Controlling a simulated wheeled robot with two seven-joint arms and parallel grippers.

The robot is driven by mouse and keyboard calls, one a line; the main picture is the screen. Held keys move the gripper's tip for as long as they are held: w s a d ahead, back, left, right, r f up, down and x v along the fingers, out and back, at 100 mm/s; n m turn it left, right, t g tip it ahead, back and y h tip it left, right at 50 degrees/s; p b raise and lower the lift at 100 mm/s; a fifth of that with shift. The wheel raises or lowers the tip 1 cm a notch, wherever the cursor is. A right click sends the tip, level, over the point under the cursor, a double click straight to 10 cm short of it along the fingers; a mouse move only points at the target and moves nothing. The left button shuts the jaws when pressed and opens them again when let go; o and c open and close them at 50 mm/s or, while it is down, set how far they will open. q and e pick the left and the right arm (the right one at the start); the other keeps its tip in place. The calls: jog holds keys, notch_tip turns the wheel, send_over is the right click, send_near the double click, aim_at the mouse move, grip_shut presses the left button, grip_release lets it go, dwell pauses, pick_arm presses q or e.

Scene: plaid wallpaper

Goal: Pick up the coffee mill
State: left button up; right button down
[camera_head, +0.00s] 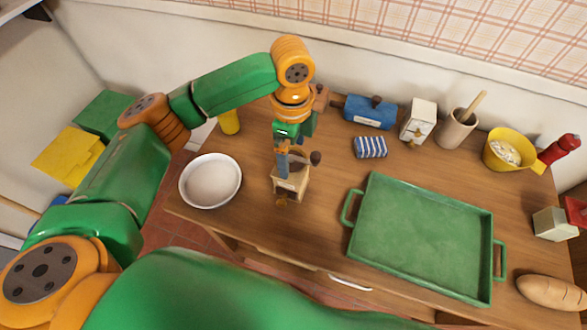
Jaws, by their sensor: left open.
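The coffee mill (290,184) is a small wooden box with a dark knob on its crank, standing upright on the wooden table left of the green tray. My left gripper (283,165) points down right at the top of the mill and is open. Its fingers overlap the mill's upper part in the head view, and I cannot tell whether they touch it. The gripper hides part of the mill's top. My right gripper is not in view.
A white bowl (211,181) stands left of the mill at the table edge. The green tray (357,238) fills the table's middle right. A blue box (369,112), a striped blue cloth (370,147), a mortar (456,131) and a yellow pot (494,150) stand behind. Bread (551,291) lies front right.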

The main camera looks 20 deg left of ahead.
aim_at(290, 158)
pick_arm(q)
jog(key=f, duration=0.3)
jog(key=shift+s+a, duration=0.2)
jog(key=shift+s, duration=0.1)
jog(key=shift+w+f, duration=0.35)
jog(key=shift+f, duration=0.1)
jog(key=shift+r, duration=0.1)
grip_shut()
